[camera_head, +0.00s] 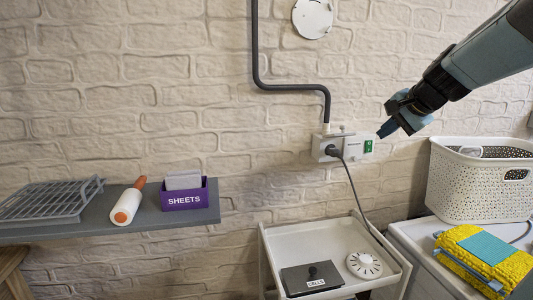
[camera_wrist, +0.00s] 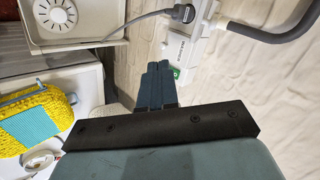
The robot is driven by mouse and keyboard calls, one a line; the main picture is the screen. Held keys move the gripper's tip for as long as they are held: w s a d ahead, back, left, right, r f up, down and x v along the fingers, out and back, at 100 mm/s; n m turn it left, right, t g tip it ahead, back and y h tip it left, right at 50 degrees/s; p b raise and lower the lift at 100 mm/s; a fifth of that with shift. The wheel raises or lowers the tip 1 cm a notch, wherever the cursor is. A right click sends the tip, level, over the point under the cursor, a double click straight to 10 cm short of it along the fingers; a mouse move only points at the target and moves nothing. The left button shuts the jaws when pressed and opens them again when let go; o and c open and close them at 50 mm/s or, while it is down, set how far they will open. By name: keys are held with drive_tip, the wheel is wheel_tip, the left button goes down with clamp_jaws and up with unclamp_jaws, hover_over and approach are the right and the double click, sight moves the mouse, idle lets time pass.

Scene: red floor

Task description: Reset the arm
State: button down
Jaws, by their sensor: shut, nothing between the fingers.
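My gripper (camera_head: 386,131) is at the end of my arm, which comes in from the upper right in the head view. Its blue fingers are together and empty, close to the right end of a white wall socket box (camera_head: 345,147) with a green part. In the wrist view the shut fingers (camera_wrist: 158,68) point toward the socket box (camera_wrist: 198,38). I cannot tell whether they touch it. A dark plug (camera_head: 331,151) with a cable sits in the box's left part.
A white trolley (camera_head: 280,228) below holds a dark box labelled CELLS (camera_head: 311,280) and a round white vented disc (camera_head: 364,265). At right stand a white basket (camera_head: 480,185) and a yellow-blue cloth bundle (camera_head: 485,258). A left shelf (camera_head: 90,224) holds a purple SHEETS box (camera_head: 186,197).

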drive_tip(key=s+a+f+n+g+h, duration=0.1)
drive_tip(key=s+a+f+n, duration=0.1)
drive_tip(key=s, duration=0.5)
drive_tip(key=s+a+f+n+g, duration=0.1)
drive_tip(key=s+a+f+n, duration=0.2)
drive_tip(key=s+n, duration=0.2)
drive_tip(key=s+a+f+n+h, duration=0.1)
drive_tip(key=s+a+f+n, duration=0.2)
drive_tip(key=s, duration=0.7)
drive_tip(key=shift+a+n+g+h, duration=0.2)
drive_tip(key=shift+n+g+h, duration=0.1)
drive_tip(key=shift+n+g, duration=0.15)
drive_tip(key=shift+s, duration=0.15)
